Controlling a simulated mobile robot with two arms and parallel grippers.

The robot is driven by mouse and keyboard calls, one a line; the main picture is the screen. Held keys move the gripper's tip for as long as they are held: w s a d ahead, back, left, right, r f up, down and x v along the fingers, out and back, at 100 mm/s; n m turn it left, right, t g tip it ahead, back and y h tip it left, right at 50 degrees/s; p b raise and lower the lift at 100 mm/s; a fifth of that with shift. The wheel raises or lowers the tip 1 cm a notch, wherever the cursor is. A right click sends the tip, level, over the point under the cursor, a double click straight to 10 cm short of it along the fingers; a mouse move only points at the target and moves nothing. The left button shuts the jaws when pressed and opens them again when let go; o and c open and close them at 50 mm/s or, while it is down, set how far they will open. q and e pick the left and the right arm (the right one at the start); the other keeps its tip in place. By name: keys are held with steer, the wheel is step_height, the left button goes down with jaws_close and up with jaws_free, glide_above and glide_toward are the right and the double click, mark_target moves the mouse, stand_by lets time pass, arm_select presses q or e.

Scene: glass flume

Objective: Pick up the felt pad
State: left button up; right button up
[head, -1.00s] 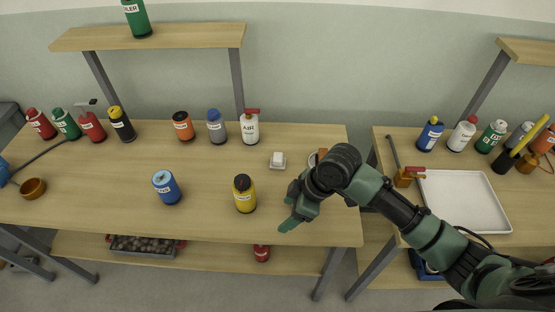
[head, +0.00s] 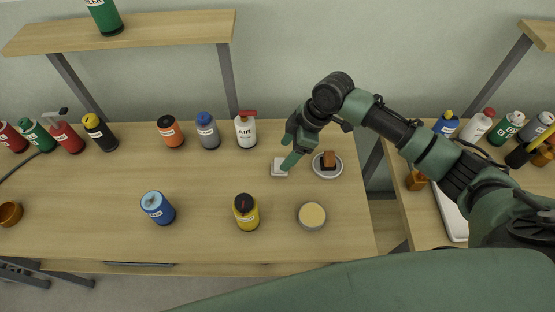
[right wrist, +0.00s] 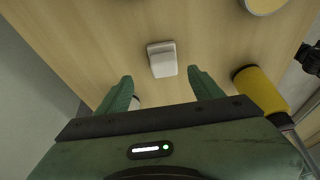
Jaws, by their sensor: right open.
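A small white block (head: 279,168), which I take to be the felt pad, lies on the wooden bench left of a saucer. It also shows in the right wrist view (right wrist: 162,60), ahead of the fingers and roughly centred between them. My right gripper (head: 291,160) is open and empty. In the head view its green fingers hang at the block's right edge and partly cover it. In the right wrist view the gripper (right wrist: 160,88) has bare bench between its fingers and the block. I cannot tell whether they touch. My left gripper is not in view.
Right of the block is a saucer (head: 338,173) with a brown-and-black block (head: 328,161). A round tin (head: 311,216) stands in front. A white AIR bottle (head: 246,130) is behind left, a yellow bottle (head: 246,212) front left. Bench between them is clear.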

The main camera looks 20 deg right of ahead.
mark_target(280, 162)
steer(key=f, duration=0.1)
steer(key=a+f+p, duration=0.1)
steer(key=shift+s+a+f+p, duration=0.25)
steer(key=shift+s+f+p, duration=0.05)
steer(key=shift+f+p, duration=0.1)
steer(key=shift+x, duration=1.1)
steer(key=shift+w+f, duration=0.2)
steer(key=shift+f, duration=0.1)
steer(key=c, duration=1.3)
steer(key=shift+c, duration=0.7)
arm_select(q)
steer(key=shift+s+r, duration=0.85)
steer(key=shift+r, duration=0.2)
arm_select(e)
steer(key=shift+r, duration=0.15)
